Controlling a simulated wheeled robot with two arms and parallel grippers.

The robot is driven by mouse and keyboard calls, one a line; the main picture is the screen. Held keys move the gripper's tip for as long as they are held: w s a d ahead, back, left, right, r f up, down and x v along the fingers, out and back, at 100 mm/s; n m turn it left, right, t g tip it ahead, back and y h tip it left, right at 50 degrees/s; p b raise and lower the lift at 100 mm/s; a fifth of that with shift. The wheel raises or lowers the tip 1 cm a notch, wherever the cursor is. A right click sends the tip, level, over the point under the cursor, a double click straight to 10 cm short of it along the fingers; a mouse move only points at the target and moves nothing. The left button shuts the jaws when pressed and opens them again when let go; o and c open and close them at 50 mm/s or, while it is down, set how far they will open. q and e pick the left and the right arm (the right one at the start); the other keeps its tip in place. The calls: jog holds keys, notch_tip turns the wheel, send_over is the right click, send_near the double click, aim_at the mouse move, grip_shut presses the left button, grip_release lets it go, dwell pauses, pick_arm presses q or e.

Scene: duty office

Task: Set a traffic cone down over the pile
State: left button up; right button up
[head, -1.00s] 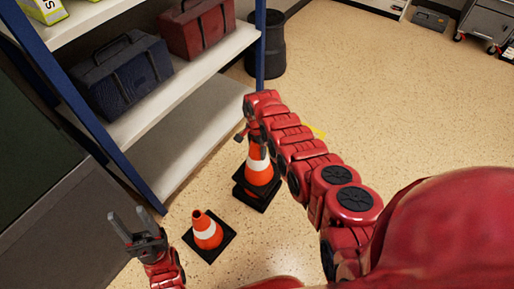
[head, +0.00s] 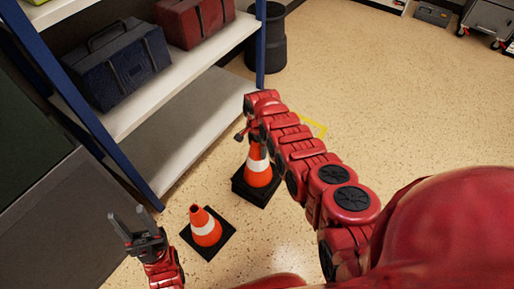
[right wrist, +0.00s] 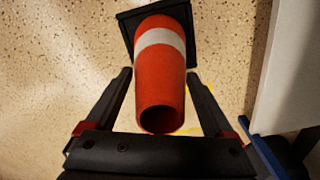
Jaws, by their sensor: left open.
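An orange traffic cone with a white band (head: 258,172) stands upright at the pile, its dark square base over the pile's stacked dark base (head: 249,194). I cannot tell whether it rests fully on it. My right gripper (head: 249,134) is at the cone's top, partly hidden by my arm. A second, separate cone (head: 206,229) stands on the floor nearer me. My left gripper (head: 132,225) is open and empty, to the left of that cone.
A shelf unit with a blue post (head: 261,45) stands close to the left of the pile, holding a dark blue case (head: 120,65) and a red case (head: 196,32). A black bin (head: 271,40) is behind it. A yellow outline (head: 318,126) marks the floor.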

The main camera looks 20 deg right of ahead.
jog(key=shift+o, duration=0.6)
jog(key=shift+r+p, duration=0.35)
jog(key=shift+r, duration=0.05)
notch_tip(320, 180, up, 17)
jog(key=p, duration=0.5)
jog(key=shift+f, duration=0.2)
jog(key=shift+a, duration=0.1)
